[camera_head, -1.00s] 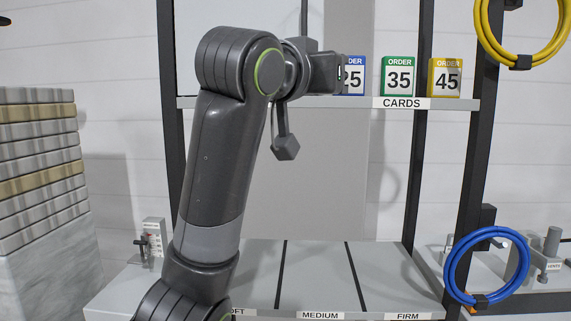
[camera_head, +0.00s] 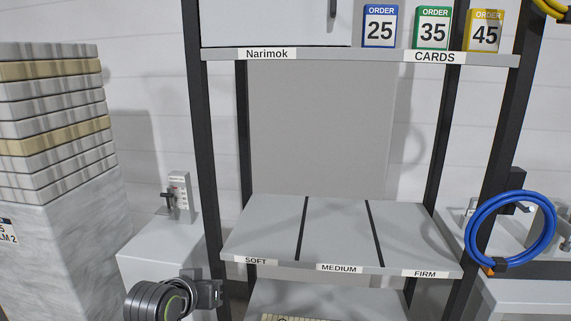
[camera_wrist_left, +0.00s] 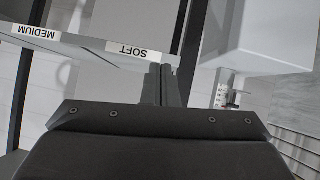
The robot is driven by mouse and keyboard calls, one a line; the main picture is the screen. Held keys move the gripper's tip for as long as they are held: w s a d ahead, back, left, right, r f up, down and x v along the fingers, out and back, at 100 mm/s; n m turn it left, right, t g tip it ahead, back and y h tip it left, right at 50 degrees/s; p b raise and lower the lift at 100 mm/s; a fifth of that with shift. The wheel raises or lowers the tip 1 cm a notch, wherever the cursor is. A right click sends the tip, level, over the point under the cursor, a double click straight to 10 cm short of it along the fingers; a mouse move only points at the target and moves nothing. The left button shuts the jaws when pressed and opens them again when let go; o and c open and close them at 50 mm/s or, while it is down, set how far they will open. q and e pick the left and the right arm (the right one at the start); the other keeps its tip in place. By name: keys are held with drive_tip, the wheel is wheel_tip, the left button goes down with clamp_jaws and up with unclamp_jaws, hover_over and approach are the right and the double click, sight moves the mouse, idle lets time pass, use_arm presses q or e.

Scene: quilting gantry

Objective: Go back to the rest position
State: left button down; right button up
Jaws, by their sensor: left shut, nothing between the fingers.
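My left gripper (camera_head: 212,294) is low at the left of the rack in the head view, in front of the left post and below the SOFT section. Its dark wrist shows at the bottom edge. In the left wrist view the two fingers (camera_wrist_left: 160,84) are together with nothing between them. The SOFT label (camera_wrist_left: 130,50) and the MEDIUM label (camera_wrist_left: 35,32) appear upside down beyond them. My right gripper is not in view.
The rack shelf (camera_head: 335,225) is bare. Order cards 25 (camera_head: 380,26), 35 (camera_head: 432,28) and 45 (camera_head: 484,31) stand on the upper shelf. A layered stack (camera_head: 50,120) is at the left, and a blue coil (camera_head: 470,235) hangs at the right post.

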use_arm(q)
drive_tip(key=s+a+f+n+g+y, duration=0.1)
drive_tip(key=s+a+f+g, duration=0.1)
drive_tip(key=s+a+f, duration=0.5)
drive_tip(key=s+a+f+g+y, duration=0.2)
drive_tip(key=s+f, duration=0.7)
drive_tip(key=s, duration=0.1)
drive_tip(key=s+a+f+g+y, duration=0.1)
drive_tip(key=s+a+f+g, duration=0.1)
drive_tip(key=s, duration=0.7)
drive_tip(key=s+a+f+g, duration=0.1)
drive_tip(key=s+a+f, duration=0.15)
drive_tip(key=s, duration=0.65)
wheel_tip(320, 180, down, 26)
drive_tip(key=s+a+g, duration=0.1)
drive_tip(key=a, duration=0.1)
drive_tip(key=s+d+f+g, duration=0.1)
drive_tip(key=s+f, duration=1.3)
drive_tip(key=shift+s+f+g+h, duration=0.25)
drive_tip(key=shift+s+g+h, duration=0.05)
drive_tip(key=shift+s, duration=0.05)
drive_tip(key=shift+d, duration=0.1)
